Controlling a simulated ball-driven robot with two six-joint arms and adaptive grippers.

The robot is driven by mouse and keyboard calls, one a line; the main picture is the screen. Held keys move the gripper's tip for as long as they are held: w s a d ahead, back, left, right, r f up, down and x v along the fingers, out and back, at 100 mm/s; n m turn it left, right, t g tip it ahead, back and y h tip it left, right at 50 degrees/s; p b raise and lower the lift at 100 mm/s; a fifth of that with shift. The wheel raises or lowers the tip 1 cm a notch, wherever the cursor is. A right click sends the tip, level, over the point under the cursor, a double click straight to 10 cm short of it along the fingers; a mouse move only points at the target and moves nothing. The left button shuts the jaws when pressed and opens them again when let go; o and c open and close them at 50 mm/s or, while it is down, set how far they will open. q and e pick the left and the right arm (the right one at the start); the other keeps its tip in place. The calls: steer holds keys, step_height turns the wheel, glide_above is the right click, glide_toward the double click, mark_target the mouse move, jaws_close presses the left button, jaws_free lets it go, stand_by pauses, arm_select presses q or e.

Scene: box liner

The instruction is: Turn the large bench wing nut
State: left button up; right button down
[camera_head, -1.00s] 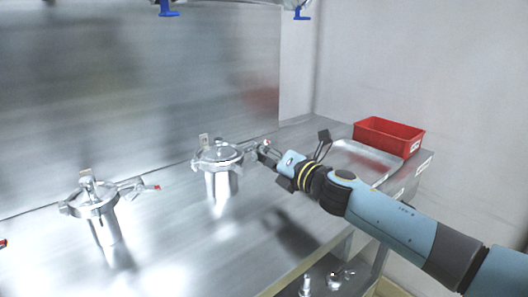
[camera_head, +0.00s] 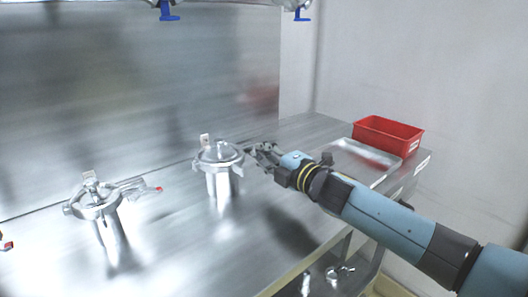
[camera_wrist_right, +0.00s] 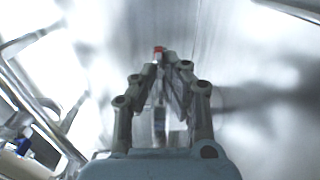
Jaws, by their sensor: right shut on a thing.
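A steel lidded vessel (camera_head: 222,180) stands upright on the bench, with a clamp around its lid. The clamp's screw end with the wing nut points right, into my right gripper (camera_head: 258,152); the wing nut is mostly hidden by the fingers in the head view. In the right wrist view, my right gripper (camera_wrist_right: 168,68) is shut on the wing nut, and a red tip (camera_wrist_right: 159,49) shows just beyond the fingertips. The nut's exact angle is too blurred to tell. My left gripper is not in view.
A second clamped vessel (camera_head: 98,208) stands at the left, its red-tipped handle pointing right. A red bin (camera_head: 388,136) and a shallow steel tray (camera_head: 364,164) lie at the right end of the bench (camera_head: 190,255). Steel fittings sit on a lower shelf.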

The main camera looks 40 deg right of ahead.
stand_by(0.5)
steer(key=c, duration=1.5)
jaws_free()
steer(key=shift+o, duration=0.2)
steer(key=shift+s, duration=0.1)
steer(key=shift+s+d, duration=0.15)
steer(key=shift+s, duration=1.85)
steer(key=shift+s+d, duration=0.2)
steer(key=shift+s, duration=1.75)
steer(key=shift+s+d, duration=0.15)
steer(key=shift+s, duration=1.85)
